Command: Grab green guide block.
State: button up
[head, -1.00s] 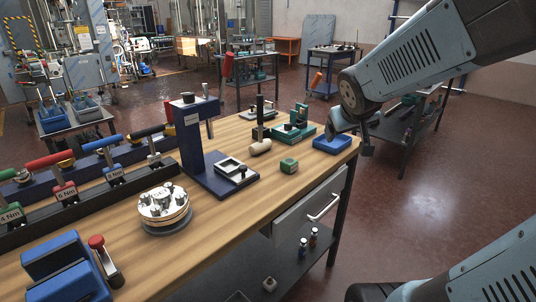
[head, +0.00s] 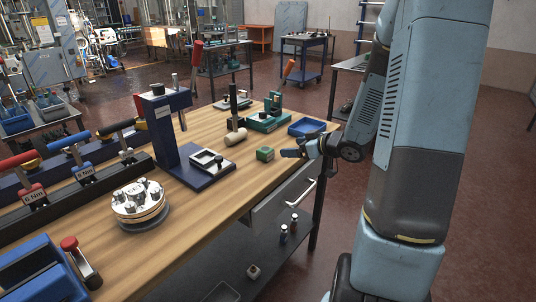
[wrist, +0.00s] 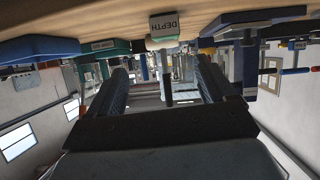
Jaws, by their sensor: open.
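The green guide block (head: 265,154) is a small cube on the wooden bench top (head: 221,196), near its right edge. My gripper (head: 291,153) is just to its right, low over the bench edge and apart from it.
A dark blue press stand (head: 171,125) is left of the block. A pale mallet head (head: 235,138) and a green fixture (head: 269,121) are behind it. A blue tray (head: 306,127) is at the back corner. A round metal fixture (head: 139,201) stands front left.

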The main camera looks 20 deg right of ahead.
aim_at(269, 150)
jog(key=shift+y, duration=0.3)
jog(key=x, duration=1.4)
jog(key=shift+s+a+f, duration=0.1)
jog(key=shift+s+f, duration=0.15)
jog(key=shift+f, duration=0.05)
jog(key=c, duration=1.2)
